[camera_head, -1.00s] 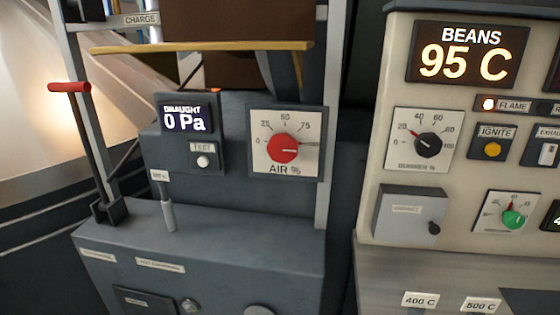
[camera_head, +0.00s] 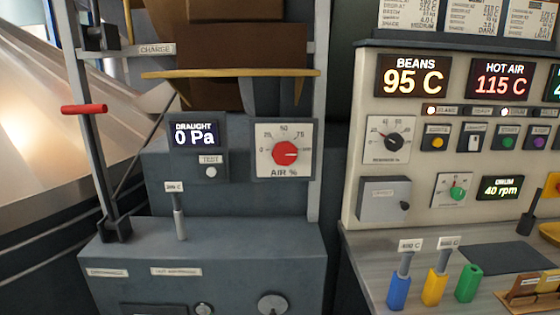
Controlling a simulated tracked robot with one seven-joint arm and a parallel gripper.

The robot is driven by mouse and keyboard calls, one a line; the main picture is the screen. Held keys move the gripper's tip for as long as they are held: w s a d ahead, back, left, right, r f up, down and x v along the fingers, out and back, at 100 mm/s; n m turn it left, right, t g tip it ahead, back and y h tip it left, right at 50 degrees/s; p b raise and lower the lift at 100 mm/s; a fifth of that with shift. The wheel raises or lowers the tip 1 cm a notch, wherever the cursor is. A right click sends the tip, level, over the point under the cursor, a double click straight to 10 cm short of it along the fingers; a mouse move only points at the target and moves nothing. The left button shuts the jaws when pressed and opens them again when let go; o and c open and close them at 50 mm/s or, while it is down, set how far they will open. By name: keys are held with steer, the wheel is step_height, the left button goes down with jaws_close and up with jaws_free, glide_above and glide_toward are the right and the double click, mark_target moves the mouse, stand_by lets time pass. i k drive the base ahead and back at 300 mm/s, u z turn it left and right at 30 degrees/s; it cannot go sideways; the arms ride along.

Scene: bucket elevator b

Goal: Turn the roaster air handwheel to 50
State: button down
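The roaster air handwheel is a red knob (camera_head: 286,153) on a white square dial plate (camera_head: 265,133) marked AIR %, with marks 0, 25, 50 and 75 readable. Its pointer lies toward the right, near the top end of the scale, well past the 50 mark at the top. The knob is fully visible and nothing touches it. My gripper is not in the camera view.
Left of the dial is a draught display (camera_head: 195,134) reading 0 Pa. A lever with a red handle (camera_head: 84,109) stands at the left. A yellow-edged shelf (camera_head: 230,73) juts out above the dial. Right is a control panel (camera_head: 345,195) with 95 C and 115 C displays.

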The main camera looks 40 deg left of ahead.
mark_target(285, 153)
steer(key=z, duration=0.9)
steer(key=i, duration=0.15)
steer(key=u, duration=3.15)
steer(key=i, duration=0.2)
steer(key=u, duration=1.1)
steer(key=k, duration=0.55)
steer(key=z, duration=0.8)
steer(key=k, duration=0.75)
steer(key=z, duration=1)
steer(key=i, duration=1.15)
steer(key=u, duration=0.7)
